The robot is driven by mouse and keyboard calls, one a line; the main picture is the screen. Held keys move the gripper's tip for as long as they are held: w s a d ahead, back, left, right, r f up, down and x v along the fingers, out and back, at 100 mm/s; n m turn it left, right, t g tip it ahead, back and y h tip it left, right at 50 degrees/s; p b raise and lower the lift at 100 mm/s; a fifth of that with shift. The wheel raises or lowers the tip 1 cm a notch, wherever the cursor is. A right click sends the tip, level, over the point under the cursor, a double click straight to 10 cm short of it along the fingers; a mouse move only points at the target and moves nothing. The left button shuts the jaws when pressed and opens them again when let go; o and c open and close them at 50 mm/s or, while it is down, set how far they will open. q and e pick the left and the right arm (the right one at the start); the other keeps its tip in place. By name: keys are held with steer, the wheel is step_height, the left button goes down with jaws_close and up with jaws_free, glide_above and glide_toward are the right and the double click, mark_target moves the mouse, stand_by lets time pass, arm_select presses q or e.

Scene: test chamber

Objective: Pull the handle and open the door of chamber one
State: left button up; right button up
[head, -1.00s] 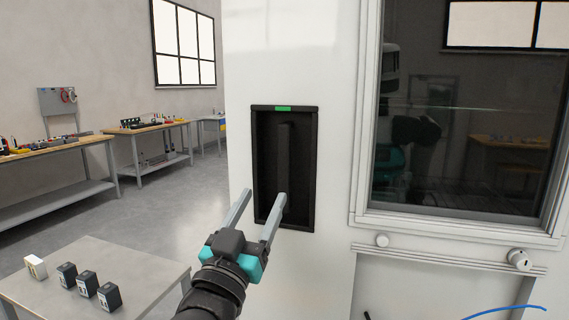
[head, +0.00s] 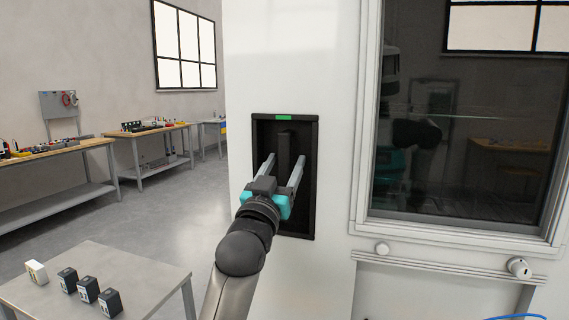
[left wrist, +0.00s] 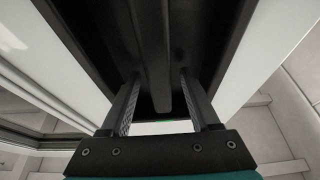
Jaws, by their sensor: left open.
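The white chamber door (head: 335,60) has a black recessed handle pocket (head: 311,205) with a green strip (head: 284,117) at its top. A dark vertical bar handle (head: 284,145) stands inside the pocket. My left gripper (head: 284,160) is open at the pocket, with its two fingers on either side of the handle in the picture. In the left wrist view the handle (left wrist: 152,60) runs between the open fingers (left wrist: 160,90), with a gap on both sides. The handle's lower part is hidden by the gripper in the head view. My right gripper is not in view.
A dark window (head: 460,140) is right of the pocket, with a rail and white knobs (head: 518,268) below it. A low table (head: 125,270) with several small blocks (head: 88,289) stands at lower left. Workbenches (head: 60,150) line the far wall. Floor between is clear.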

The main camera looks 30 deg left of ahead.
arm_select(q)
steer(key=shift+w, duration=0.1)
steer(key=shift+c, duration=0.2)
jaws_close()
stand_by(1.3)
